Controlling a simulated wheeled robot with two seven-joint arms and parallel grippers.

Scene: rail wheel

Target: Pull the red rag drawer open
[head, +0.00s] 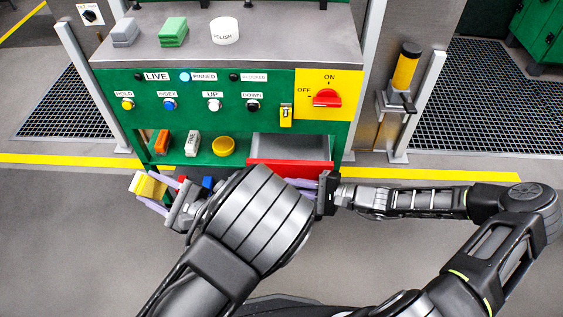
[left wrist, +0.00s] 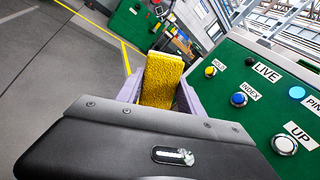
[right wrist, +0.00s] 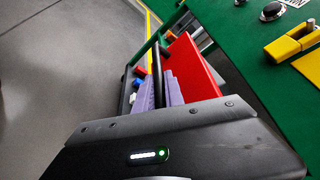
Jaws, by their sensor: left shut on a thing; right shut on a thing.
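The red drawer front (head: 290,167) is at the lower right of the green machine. A grey drawer interior (head: 290,147) shows behind it, so the drawer stands at least partly out. In the right wrist view the red front (right wrist: 195,72) is beside a dark handle bar (right wrist: 157,62). My right gripper (right wrist: 160,92) has its lilac fingers shut around that bar; in the head view it is at the drawer (head: 308,184), its fingers partly hidden by my left arm. My left gripper (head: 158,190) is shut on a yellow, textured block (left wrist: 161,82), away to the left of the drawer.
Small blue (head: 208,183) and red pieces sit low in front. A red switch (head: 327,98) is above. Grey floor is free at left.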

